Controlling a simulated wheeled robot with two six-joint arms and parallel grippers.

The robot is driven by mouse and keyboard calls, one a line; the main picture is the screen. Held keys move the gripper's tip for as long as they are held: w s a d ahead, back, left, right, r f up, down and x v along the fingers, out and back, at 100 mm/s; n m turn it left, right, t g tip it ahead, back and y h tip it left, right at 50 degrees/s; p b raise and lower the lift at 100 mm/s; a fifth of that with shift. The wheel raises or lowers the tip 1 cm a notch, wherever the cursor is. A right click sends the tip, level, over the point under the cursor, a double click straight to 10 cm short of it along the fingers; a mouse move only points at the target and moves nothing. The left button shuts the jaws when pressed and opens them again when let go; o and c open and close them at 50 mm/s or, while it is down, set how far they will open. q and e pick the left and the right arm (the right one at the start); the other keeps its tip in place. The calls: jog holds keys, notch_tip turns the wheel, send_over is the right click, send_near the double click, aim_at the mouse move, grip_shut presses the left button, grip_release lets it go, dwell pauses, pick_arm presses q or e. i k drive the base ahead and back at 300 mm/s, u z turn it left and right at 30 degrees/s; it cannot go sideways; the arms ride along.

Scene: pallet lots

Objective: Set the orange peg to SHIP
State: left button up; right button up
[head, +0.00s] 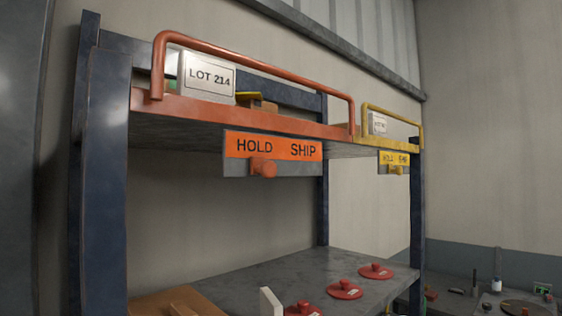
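The orange peg (263,167) sticks out of the grey lower part of a plate on the front of the upper shelf. An orange label (281,147) on the plate reads HOLD at left and SHIP at right. The peg is below the label, under the right end of HOLD and a little left of the plate's middle. It is left of the word SHIP. Neither of my grippers shows in the head view.
An orange rail (260,69) runs above a white LOT 214 box (207,76). A yellow HOLD/SHIP plate (394,159) with a yellow peg is farther right. Several red discs lie on the lower shelf (280,275). A dark blue post (105,180) stands left.

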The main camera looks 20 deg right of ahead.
aim_at(268, 170)
jog(key=u, duration=1.3)
jog(key=k, duration=0.8)
jog(key=z, duration=1.25)
